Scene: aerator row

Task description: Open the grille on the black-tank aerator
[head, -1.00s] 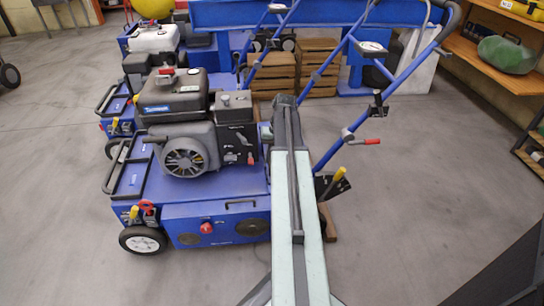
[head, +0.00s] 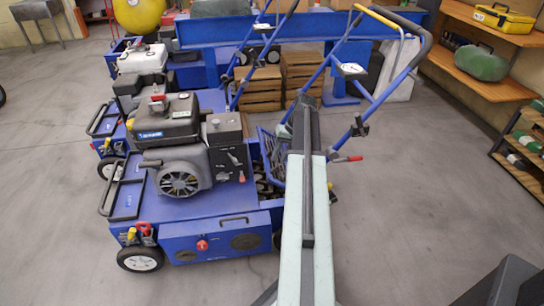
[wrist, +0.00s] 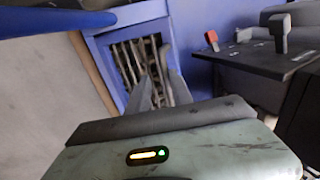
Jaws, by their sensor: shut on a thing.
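The black-tank aerator (head: 165,118) is the nearest blue machine in the head view. Its blue barred grille (head: 271,152) stands tilted up behind the engine, and dark parts show in the opening below it. In the wrist view the grille (wrist: 97,50) is a blue frame around pale bars. My gripper (wrist: 157,80) overlaps these bars, its grey fingers close together and shut on the grille. The exact contact is hard to see. In the head view my arm hides the gripper and the grille's right side.
A white-tank aerator (head: 142,60) stands close behind. The blue handlebar (head: 385,90) with a red lever rises right of my arm. Wooden crates (head: 303,72) stand at the back. Shelves (head: 490,60) line the right wall. The floor at right and front left is clear.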

